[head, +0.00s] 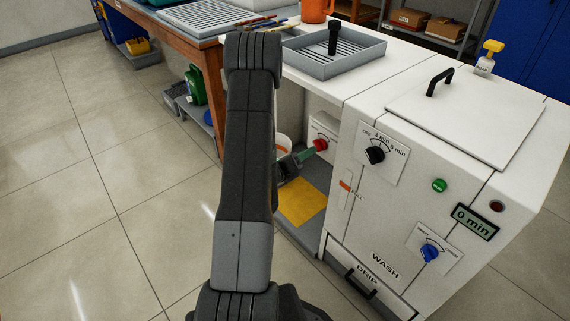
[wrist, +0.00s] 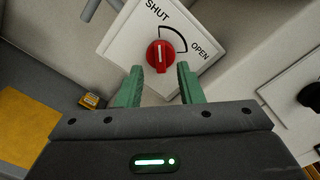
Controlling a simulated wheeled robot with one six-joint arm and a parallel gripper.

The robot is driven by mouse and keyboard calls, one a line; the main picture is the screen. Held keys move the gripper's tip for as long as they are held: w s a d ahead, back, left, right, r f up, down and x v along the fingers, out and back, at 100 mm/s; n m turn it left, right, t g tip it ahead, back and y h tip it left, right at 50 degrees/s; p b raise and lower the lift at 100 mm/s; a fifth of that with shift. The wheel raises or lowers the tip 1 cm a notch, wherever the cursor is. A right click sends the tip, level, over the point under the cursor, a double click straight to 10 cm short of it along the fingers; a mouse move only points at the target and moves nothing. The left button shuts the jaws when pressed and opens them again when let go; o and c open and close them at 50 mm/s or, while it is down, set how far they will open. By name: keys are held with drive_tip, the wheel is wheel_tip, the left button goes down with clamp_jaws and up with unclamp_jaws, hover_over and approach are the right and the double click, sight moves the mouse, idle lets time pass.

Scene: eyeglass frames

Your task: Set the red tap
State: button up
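The red tap (wrist: 167,52) is a round knob on a white plate (wrist: 118,42) marked SHUT and OPEN. Its white pointer line is toward SHUT. My gripper (wrist: 160,69) is open, with one green finger on each side below the knob. The knob shows just beyond the fingertips, roughly between them; I cannot tell whether they touch it. In the head view the red tap (head: 320,145) sits inside the recess under the bench, with my gripper (head: 308,153) close at its left.
A yellow mat (head: 303,204) lies on the recess floor. The white wash machine (head: 400,215), with black, green and blue controls, stands right of the recess. A grey tray (head: 335,55) sits on the bench above.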

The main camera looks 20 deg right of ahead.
sight(319, 145)
drive_tip(key=p+v, duration=0.1)
drive_tip(key=v, duration=0.9)
drive_tip(key=shift+a, duration=0.3)
drive_tip(key=shift+s, duration=0.1)
drive_tip(key=b+x, duration=0.1)
drive_tip(key=x, duration=1.3)
drive_tip(key=shift+b, duration=0.3)
drive_tip(key=shift+s+a, duration=0.1)
